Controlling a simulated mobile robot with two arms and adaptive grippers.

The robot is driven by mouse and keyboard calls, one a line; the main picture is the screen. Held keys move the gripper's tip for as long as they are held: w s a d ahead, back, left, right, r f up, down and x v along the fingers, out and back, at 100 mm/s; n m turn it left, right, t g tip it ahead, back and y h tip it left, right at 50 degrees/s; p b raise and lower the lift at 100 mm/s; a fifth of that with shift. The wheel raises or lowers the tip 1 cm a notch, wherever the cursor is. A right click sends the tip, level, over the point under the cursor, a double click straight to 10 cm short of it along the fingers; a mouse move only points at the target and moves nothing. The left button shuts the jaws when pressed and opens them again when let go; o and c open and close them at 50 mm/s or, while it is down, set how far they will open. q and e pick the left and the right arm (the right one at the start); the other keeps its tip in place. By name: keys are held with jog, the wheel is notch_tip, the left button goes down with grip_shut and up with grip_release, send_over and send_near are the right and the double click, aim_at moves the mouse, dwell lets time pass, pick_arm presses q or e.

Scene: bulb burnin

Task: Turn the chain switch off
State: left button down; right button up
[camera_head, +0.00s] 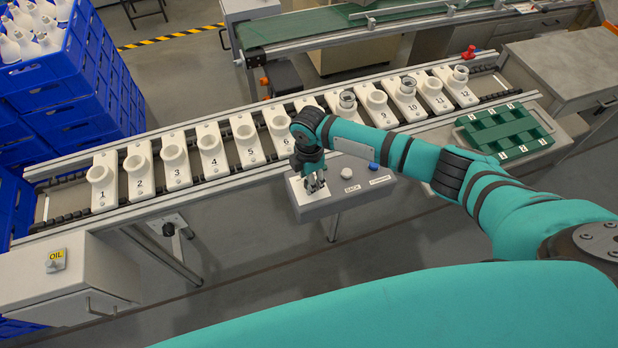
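A light grey control box (335,203) stands at the front edge of the chain of numbered holders. On its top are a white button (346,173) by the label BACK and a blue button (374,166) by another label. My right gripper (314,186) points down over the left part of this box, close to its top. It hides what is under it, so the chain switch is not clearly visible. Whether the fingertips touch anything, or how far apart they are, is too small to tell. My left gripper is out of view.
White numbered holders (209,150) line the conveyor; a few at the right hold clear glass pieces (460,74). A green tray (505,132) lies at the right. Blue crates (63,82) stand at the left. A cabinet with a yellow OIL plate (56,261) is front left.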

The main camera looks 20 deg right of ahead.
jog(key=shift+d, duration=0.15)
dwell(0.3)
jog(key=shift+r, duration=0.35)
notch_tip(320, 180, up, 11)
jog(key=shift+r, duration=0.15)
